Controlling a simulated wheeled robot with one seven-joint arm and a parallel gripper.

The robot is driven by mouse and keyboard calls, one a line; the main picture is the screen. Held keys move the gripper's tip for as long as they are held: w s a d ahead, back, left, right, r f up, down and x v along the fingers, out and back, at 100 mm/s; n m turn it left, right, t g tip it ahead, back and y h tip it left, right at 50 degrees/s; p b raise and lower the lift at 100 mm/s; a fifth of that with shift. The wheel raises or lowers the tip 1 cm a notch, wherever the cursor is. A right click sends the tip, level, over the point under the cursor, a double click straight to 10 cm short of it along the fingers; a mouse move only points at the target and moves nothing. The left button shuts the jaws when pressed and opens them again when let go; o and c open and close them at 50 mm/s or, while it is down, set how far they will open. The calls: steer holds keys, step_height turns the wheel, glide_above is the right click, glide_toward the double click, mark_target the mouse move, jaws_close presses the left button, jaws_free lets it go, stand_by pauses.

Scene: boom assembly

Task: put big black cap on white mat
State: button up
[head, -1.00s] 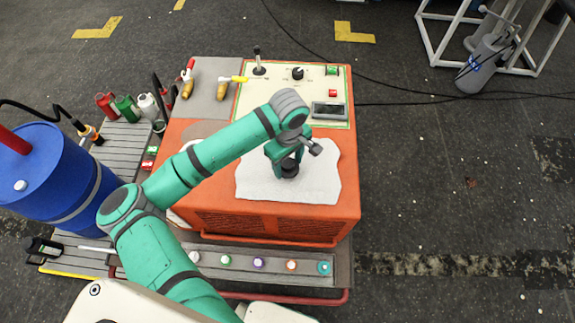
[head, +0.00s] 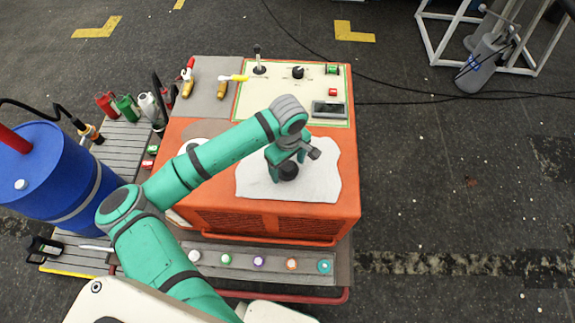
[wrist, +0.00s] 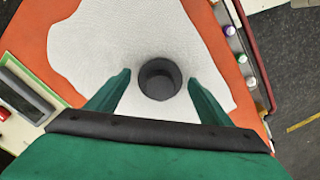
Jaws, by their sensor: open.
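The big black cap (head: 288,172) rests on the white mat (head: 315,180), which lies on top of the orange cabinet. In the wrist view the cap (wrist: 159,79) is a dark round cup-like piece with white mat (wrist: 95,45) around it. My gripper (head: 288,168) is just above the cap, pointing down. In the wrist view its two green fingers (wrist: 160,92) are spread apart on either side of the cap, with a visible gap to it on both sides. The gripper is open and holds nothing.
The orange cabinet (head: 265,222) carries a control panel (head: 290,88) with levers and buttons at the back. Several small coloured caps stand along the grey front ledge (head: 300,275). A blue barrel (head: 60,175) is at the left. Open floor lies to the right.

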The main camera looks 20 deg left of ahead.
mark_target(288, 166)
step_height(288, 166, up, 12)
steer(key=w+d+r+m+t+h, duration=0.1)
steer(key=w+d+r+t+h, duration=0.2)
steer(key=d, duration=0.8)
steer(key=w+d+r+m+t+h, duration=0.1)
steer(key=w+d+t+h, duration=0.35)
steer(key=d, duration=0.55)
steer(key=w+d+r+m+t+h, duration=0.1)
steer(key=w+d+r+t+h, duration=0.25)
steer(key=d, duration=0.75)
steer(key=s+a+f+n+t+y, duration=0.1)
steer(key=s+a+f+t+y, duration=0.1)
steer(key=s+a+f+y, duration=0.45)
steer(key=s+a+f+t+y, duration=0.1)
steer(key=s+f+t+y, duration=0.2)
steer(key=s+f, duration=0.65)
steer(key=s+a+m, duration=0.5)
steer(key=s, duration=0.6)
steer(key=s+a+r+m+y, duration=0.1)
steer(key=s+a+m, duration=0.4)
steer(key=s, duration=0.7)
steer(key=shift+r+g, duration=0.25)
steer(key=shift+g, duration=0.05)
steer(key=shift+y, duration=0.25)
